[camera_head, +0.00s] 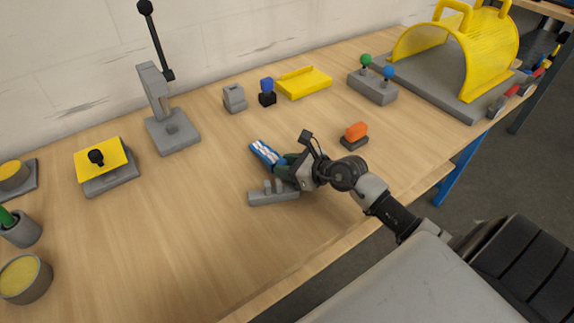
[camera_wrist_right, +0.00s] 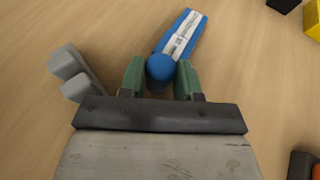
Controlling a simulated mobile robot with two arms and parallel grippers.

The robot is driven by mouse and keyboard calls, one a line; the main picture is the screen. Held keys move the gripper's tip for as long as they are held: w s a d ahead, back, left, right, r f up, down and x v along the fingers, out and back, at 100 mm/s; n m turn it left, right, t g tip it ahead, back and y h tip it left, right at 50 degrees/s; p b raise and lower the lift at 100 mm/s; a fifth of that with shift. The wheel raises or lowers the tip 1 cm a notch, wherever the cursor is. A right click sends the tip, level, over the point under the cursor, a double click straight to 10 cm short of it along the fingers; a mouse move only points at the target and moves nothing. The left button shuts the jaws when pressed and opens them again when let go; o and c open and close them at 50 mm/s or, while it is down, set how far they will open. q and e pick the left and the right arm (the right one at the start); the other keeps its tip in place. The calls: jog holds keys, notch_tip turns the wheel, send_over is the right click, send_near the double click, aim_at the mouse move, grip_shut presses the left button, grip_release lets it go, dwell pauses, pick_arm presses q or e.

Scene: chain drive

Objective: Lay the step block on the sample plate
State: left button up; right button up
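My right gripper (camera_head: 284,169) is over the middle of the table. In the wrist view, its green fingers (camera_wrist_right: 160,76) close on both sides of the rounded end of a blue tool (camera_wrist_right: 187,34) with a white strip. The tool (camera_head: 264,152) points away, up and to the left in the head view. A small grey block with a stepped top (camera_head: 234,98) stands near the back and may be the step block. A yellow plate with a raised edge (camera_head: 304,83) lies to its right; I cannot tell if it is the sample plate. My left gripper is out of view.
A grey bar with two posts (camera_head: 264,197) is beside my right gripper. An orange-topped block (camera_head: 354,132) is to the right. A grey lever press (camera_head: 172,130) and a yellow-topped block (camera_head: 88,155) stand left.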

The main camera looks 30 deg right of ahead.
jog(key=o, duration=0.4)
jog(key=shift+o, duration=0.2)
